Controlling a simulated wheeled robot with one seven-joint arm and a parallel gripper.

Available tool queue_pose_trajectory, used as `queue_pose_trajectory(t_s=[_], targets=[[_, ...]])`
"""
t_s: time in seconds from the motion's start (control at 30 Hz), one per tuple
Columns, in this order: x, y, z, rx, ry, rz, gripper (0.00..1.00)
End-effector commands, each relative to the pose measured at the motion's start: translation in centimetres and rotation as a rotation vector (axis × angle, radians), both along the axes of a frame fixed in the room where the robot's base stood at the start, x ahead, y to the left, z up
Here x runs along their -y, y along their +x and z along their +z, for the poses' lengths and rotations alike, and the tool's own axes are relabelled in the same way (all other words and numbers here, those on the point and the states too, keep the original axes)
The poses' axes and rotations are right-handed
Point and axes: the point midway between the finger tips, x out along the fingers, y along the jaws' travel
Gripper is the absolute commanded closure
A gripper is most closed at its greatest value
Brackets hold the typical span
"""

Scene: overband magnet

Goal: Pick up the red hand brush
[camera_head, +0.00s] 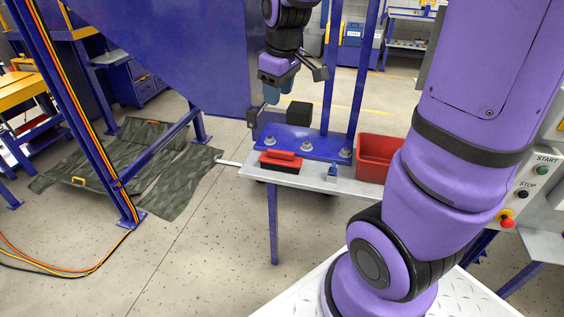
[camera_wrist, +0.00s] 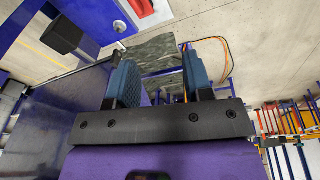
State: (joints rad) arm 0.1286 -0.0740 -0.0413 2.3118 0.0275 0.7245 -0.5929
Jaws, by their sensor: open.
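The red hand brush (camera_head: 281,161) has a red top and a dark lower part. It lies on the grey shelf in front of the blue plate. In the wrist view a piece of red and white (camera_wrist: 140,8) shows at the top edge; I cannot tell for sure that it is the brush. My gripper (camera_head: 272,94) is above and behind the shelf, apart from the brush, beside the large blue panel. In the wrist view its two blue fingers (camera_wrist: 160,80) stand apart with nothing held between them.
A red bin (camera_head: 376,157) stands on the shelf (camera_head: 318,184) right of the brush, with a small blue item (camera_head: 332,173) between them. Bolts rise from the blue plate (camera_head: 325,147). A black block (camera_head: 298,113) is near my gripper. A camouflage sheet (camera_head: 150,170) lies on the floor.

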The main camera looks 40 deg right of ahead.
Motion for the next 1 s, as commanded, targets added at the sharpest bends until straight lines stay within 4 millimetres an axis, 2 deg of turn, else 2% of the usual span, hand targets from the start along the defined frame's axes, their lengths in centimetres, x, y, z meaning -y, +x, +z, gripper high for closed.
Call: queue_pose_trajectory(t_s=[0.03,0.2,0.4,0.5,0.63,1.0], targets=[[0.7,1.1,-1.5,-0.026,-0.003,0.021,0.53],[3.1,4.2,-6.4,-0.093,-0.012,0.113,0.53],[5.3,6.5,-11.5,-0.151,-0.014,0.204,0.53],[6.0,7.0,-13.2,-0.169,-0.013,0.234,0.53],[6.4,7.4,-14.5,-0.18,-0.013,0.254,0.53],[6.5,7.4,-19.4,-0.183,-0.013,0.258,0.53]])
